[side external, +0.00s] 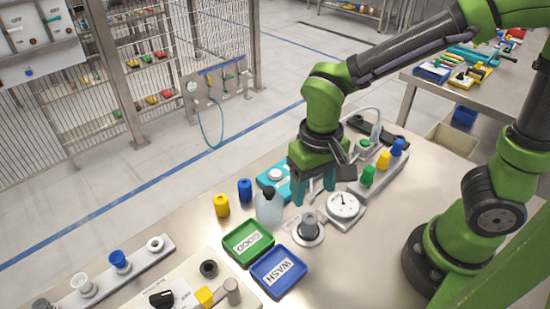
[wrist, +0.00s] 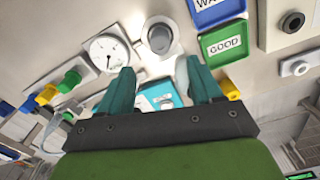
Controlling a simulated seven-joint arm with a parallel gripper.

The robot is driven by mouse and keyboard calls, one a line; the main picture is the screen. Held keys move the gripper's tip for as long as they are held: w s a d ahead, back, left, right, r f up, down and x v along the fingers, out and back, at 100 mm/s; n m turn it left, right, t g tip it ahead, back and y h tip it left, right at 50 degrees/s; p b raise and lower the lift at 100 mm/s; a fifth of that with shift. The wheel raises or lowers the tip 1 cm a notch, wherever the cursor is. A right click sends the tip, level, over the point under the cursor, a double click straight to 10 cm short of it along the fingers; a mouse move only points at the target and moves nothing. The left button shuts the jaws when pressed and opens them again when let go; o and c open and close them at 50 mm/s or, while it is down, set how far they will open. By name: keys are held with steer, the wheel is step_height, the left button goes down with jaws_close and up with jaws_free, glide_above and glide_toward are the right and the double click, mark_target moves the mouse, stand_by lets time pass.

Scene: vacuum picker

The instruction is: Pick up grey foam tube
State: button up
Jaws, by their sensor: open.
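A short grey cylinder (side external: 308,226), which looks like the grey foam tube, stands upright on a round pale base on the bench. It also shows in the wrist view (wrist: 159,38), beyond my fingertips. My gripper (side external: 313,192) points down above the bench, behind the grey cylinder in the side view. Its two teal fingers are apart with nothing held between them, as the wrist view also shows (wrist: 155,72). The fingers are clear of the grey cylinder.
A round dial gauge (side external: 343,206) and a clear bottle (side external: 269,208) stand close by. The green GOOD tray (side external: 228,254) and blue WASH tray (side external: 260,287) lie in front. Yellow (side external: 221,206) and blue (side external: 245,190) tubes stand left. A rail with coloured pieces (side external: 368,192) is right.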

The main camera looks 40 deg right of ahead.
mark_target(309, 217)
step_height(309, 217, down, 11)
steer(key=shift+w+r, duration=0.1)
steer(key=shift+w, duration=0.05)
stand_by(0.4)
steer(key=shift+c, duration=0.3)
